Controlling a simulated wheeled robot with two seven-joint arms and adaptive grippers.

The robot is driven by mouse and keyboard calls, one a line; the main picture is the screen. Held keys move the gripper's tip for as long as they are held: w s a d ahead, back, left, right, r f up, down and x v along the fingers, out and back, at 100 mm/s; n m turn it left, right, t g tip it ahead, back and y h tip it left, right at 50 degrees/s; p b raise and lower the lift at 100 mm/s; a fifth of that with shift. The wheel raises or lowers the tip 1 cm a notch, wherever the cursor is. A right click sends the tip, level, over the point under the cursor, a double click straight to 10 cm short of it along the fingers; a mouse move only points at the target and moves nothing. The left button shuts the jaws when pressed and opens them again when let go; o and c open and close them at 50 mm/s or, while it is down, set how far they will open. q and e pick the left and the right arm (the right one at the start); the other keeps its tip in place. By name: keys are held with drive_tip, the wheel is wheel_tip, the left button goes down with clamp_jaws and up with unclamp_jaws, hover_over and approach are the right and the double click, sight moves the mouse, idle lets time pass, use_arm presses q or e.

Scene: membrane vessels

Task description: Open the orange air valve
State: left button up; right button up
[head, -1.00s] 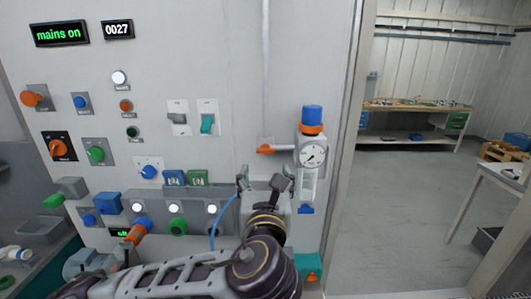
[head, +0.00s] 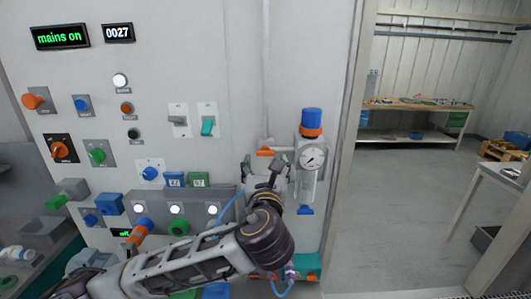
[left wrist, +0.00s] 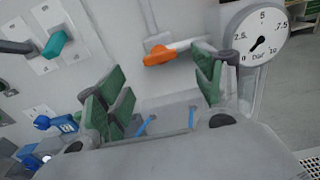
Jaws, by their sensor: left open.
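The orange air valve handle (head: 265,152) lies roughly level on the grey panel, just left of the pressure gauge. It also shows in the left wrist view (left wrist: 160,56), joined to a pale pipe running right towards the gauge. My left gripper (head: 261,170) is just below the handle in the head view, with its fingers pointing up at the panel. In the left wrist view its green-padded fingers (left wrist: 162,84) are spread wide and empty, with the handle beyond and between them. I see no contact with it. My right gripper is not in view.
The gauge (head: 312,159) and its blue-topped regulator (head: 312,118) stand close to the right of my left gripper. Blue and green blocks (head: 198,180) and lit buttons (head: 175,210) are to its left. The panel above the handle is clear.

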sight(266, 154)
use_arm(q)
drive_tip(key=shift+w+p, duration=0.8)
drive_tip(key=shift+w, duration=2.7)
drive_tip(key=shift+c, duration=0.4)
drive_tip(key=c, duration=0.9)
